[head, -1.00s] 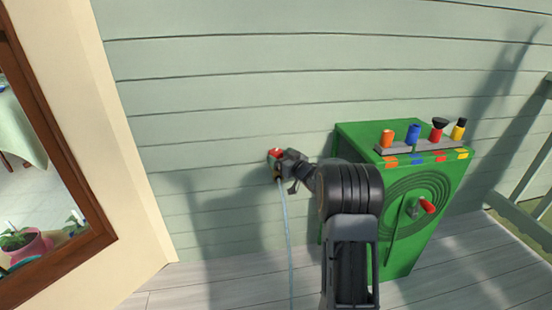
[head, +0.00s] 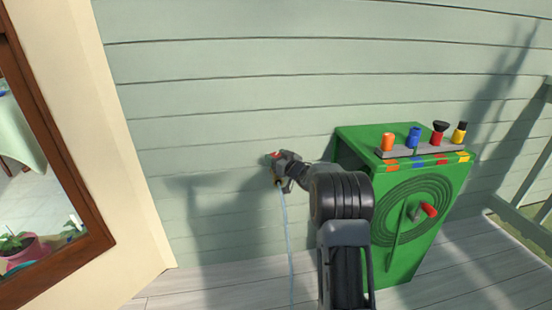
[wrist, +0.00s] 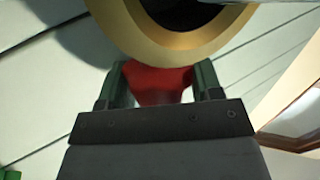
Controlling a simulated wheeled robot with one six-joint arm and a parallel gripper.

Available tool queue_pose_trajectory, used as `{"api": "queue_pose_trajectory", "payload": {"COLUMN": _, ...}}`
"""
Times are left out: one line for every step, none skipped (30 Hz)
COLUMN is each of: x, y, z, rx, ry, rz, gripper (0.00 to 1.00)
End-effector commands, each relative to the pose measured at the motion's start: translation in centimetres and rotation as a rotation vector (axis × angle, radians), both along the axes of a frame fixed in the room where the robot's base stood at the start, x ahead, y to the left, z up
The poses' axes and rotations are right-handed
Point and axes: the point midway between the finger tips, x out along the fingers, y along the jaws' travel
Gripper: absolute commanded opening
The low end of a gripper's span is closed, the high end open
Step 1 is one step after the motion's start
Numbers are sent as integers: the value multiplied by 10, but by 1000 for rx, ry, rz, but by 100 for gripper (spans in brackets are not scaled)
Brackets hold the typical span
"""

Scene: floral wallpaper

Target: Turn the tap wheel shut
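The tap is on the green plank wall; its brass body (head: 278,181) is mostly hidden behind my gripper in the head view. Its red wheel (wrist: 160,84) shows in the wrist view between my two fingers, below a large brass ring (wrist: 190,42) with a dark opening. My gripper (head: 277,160) is at the tap, with a finger against each side of the wheel, and it looks shut on it. A thin pale blue line of water (head: 287,240) runs straight down from the tap to the floor.
A green cabinet (head: 405,270) with a coiled hose and red crank (head: 429,210) stands right of the tap, close to my arm. Several coloured nozzles sit on its top. A wood-framed window (head: 95,235) is at the left. The plank floor (head: 220,290) below the tap is clear.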

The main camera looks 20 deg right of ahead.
Motion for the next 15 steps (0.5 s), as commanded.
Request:
{"api": "queue_pose_trajectory", "payload": {"x": 0, "y": 0, "z": 0, "rx": 0, "ry": 0, "rz": 0, "gripper": 52}}
{"api": "queue_pose_trajectory", "payload": {"x": 0, "y": 0, "z": 0, "rx": 0, "ry": 0, "rz": 0, "gripper": 49}}
{"api": "queue_pose_trajectory", "payload": {"x": 0, "y": 0, "z": 0, "rx": 0, "ry": 0, "rz": 0, "gripper": 45}}
{"api": "queue_pose_trajectory", "payload": {"x": 0, "y": 0, "z": 0, "rx": 0, "ry": 0, "rz": 0, "gripper": 42}}
{"api": "queue_pose_trajectory", "payload": {"x": 0, "y": 0, "z": 0, "rx": 0, "ry": 0, "rz": 0, "gripper": 39}}
{"api": "queue_pose_trajectory", "payload": {"x": 0, "y": 0, "z": 0, "rx": 0, "ry": 0, "rz": 0, "gripper": 36}}
{"api": "queue_pose_trajectory", "payload": {"x": 0, "y": 0, "z": 0, "rx": 0, "ry": 0, "rz": 0, "gripper": 36}}
{"api": "queue_pose_trajectory", "payload": {"x": 0, "y": 0, "z": 0, "rx": 0, "ry": 0, "rz": -1, "gripper": 36}}
{"api": "queue_pose_trajectory", "payload": {"x": 0, "y": 0, "z": 0, "rx": 0, "ry": 0, "rz": -3, "gripper": 36}}
{"api": "queue_pose_trajectory", "payload": {"x": 0, "y": 0, "z": 0, "rx": 0, "ry": -1, "rz": -5, "gripper": 36}}
{"api": "queue_pose_trajectory", "payload": {"x": 0, "y": 0, "z": 0, "rx": 0, "ry": -1, "rz": -9, "gripper": 36}}
{"api": "queue_pose_trajectory", "payload": {"x": 0, "y": 1, "z": 0, "rx": 0, "ry": -1, "rz": -16, "gripper": 36}}
{"api": "queue_pose_trajectory", "payload": {"x": 0, "y": 1, "z": 0, "rx": 1, "ry": -1, "rz": -24, "gripper": 36}}
{"api": "queue_pose_trajectory", "payload": {"x": 0, "y": 1, "z": 0, "rx": 1, "ry": 0, "rz": -34, "gripper": 36}}
{"api": "queue_pose_trajectory", "payload": {"x": 0, "y": 1, "z": 0, "rx": 2, "ry": 1, "rz": -50, "gripper": 36}}
